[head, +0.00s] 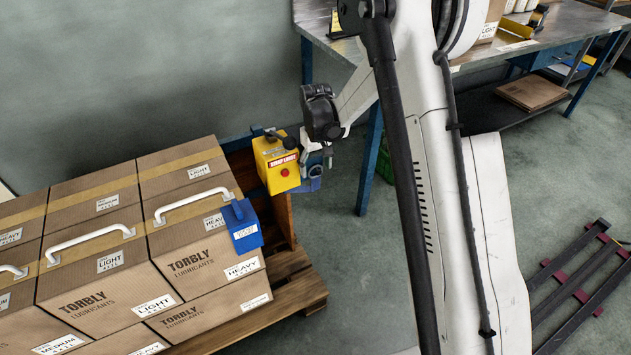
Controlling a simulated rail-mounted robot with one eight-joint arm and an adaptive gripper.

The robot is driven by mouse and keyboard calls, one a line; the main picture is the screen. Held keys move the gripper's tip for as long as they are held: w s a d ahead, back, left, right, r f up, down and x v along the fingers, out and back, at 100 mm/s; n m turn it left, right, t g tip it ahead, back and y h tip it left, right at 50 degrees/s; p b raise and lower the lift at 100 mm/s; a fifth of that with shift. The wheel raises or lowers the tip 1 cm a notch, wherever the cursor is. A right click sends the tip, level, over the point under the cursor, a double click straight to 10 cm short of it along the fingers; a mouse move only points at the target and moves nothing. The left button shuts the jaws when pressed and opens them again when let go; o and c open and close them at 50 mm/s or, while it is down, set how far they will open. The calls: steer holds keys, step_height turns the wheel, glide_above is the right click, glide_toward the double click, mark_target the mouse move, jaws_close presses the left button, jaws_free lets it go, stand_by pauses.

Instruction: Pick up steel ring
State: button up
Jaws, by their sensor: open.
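No steel ring can be made out clearly in the head view. I cannot tell whether the gripper touches the box or the fixture.
Stacked brown cartons (205,250) with white handles stand on a wooden pallet (296,290) at left. A blue labelled block (242,226) hangs on the nearest carton. A metal workbench (540,32) stands behind. A dark rack (580,290) lies on the floor at right.

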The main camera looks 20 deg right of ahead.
mark_target(316, 177)
step_height(316, 177, down, 6)
steer(key=shift+r+b, duration=0.15)
steer(key=shift+b, duration=0.55)
steer(key=shift+c, duration=0.5)
steer(key=c, duration=1.3)
